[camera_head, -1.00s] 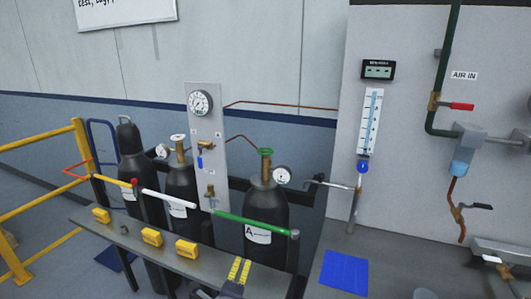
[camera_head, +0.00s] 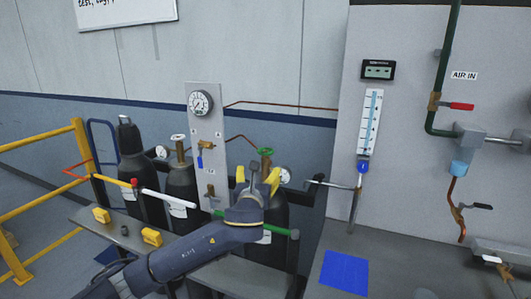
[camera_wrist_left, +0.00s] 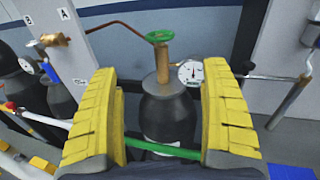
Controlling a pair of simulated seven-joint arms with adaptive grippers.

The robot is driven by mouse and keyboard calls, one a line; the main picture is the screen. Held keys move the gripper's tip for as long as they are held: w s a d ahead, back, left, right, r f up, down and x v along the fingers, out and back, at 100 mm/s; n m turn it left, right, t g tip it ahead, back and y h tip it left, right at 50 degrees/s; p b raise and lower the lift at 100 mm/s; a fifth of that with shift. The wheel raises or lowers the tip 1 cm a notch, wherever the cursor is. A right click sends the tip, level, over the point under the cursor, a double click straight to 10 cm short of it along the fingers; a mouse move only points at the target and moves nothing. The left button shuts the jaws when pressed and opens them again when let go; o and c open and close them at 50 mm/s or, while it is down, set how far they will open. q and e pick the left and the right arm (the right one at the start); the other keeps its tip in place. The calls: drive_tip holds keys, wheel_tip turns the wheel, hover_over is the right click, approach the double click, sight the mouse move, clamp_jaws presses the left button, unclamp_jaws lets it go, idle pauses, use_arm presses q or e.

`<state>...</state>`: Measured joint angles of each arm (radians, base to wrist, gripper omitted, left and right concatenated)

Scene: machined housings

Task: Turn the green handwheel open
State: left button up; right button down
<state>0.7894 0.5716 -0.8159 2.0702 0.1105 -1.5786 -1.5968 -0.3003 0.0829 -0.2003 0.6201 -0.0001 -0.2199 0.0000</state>
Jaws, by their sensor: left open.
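The green handwheel (camera_head: 265,152) sits on top of the brass valve of the rightmost dark cylinder in the head view. It also shows in the left wrist view (camera_wrist_left: 160,36), above the brass stem (camera_wrist_left: 163,63) and between my fingers, farther off. My left gripper (camera_head: 258,178) is open and empty, its yellow fingers spread in front of that cylinder, just below the wheel in the picture. In the wrist view the yellow fingers (camera_wrist_left: 163,110) stand on either side of the cylinder (camera_wrist_left: 168,115), touching nothing that I can see. My right gripper is not in view.
A pressure gauge (camera_wrist_left: 190,72) sits right of the brass stem. A green bar (camera_wrist_left: 165,149) crosses in front of the cylinder. A panel with a gauge (camera_head: 200,103) stands behind left. Other cylinders (camera_head: 181,190) stand left. A grey pipe (camera_head: 355,205) is at right.

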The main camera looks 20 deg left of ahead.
sight(265, 150)
use_arm(q)
drive_tip(key=w+a, duration=0.1)
drive_tip(key=w, duration=0.4)
drive_tip(key=w+a, duration=0.1)
drive_tip(key=w, duration=0.5)
drive_tip(key=w+a, duration=0.1)
drive_tip(key=w, duration=0.5)
drive_tip(key=shift+w+r, duration=0.1)
drive_tip(key=shift+r, duration=0.05)
drive_tip(key=shift+c, duration=0.2)
clamp_jaws()
idle(0.9)
